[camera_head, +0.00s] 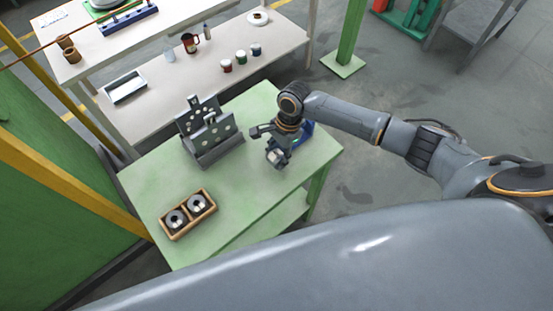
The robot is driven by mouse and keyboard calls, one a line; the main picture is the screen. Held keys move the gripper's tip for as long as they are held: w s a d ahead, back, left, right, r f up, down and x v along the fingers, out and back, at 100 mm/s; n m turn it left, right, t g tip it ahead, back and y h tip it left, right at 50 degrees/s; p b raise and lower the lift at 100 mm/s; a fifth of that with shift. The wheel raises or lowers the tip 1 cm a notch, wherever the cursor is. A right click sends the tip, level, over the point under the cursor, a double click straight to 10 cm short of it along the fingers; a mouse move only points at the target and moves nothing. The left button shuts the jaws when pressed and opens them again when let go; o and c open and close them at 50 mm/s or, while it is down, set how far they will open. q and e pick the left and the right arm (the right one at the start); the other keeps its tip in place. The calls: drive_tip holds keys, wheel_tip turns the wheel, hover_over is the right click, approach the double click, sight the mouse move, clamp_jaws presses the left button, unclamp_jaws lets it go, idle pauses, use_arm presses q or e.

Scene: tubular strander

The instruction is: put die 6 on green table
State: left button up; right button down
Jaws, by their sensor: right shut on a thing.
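The green table (240,185) stands in the middle of the view. My right gripper (273,150) is over the right part of its top, shut on a small grey piece (277,157). The piece is small and partly hidden by the fingers, so I cannot read a number on it or tell whether it touches the table. A wooden box (165,228) near the table's front left holds two dark round dies, a left die (176,220) and a right die (197,203). My left gripper is out of view.
A grey rack (217,152) with upright perforated plates stands left of my right gripper. A blue thing (304,131) is partly hidden behind that gripper. The table's front middle is clear. A pale workbench (185,80) behind carries a tray, mugs and several small cans.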

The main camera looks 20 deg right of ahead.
drive_tip(key=shift+x, duration=1.2)
drive_tip(key=shift+d+f, duration=0.1)
drive_tip(key=shift+d, duration=0.1)
drive_tip(key=c, duration=0.8)
unclamp_jaws()
drive_tip(key=shift+c, duration=0.2)
drive_tip(key=b+v, duration=0.1)
drive_tip(key=v, duration=1.1)
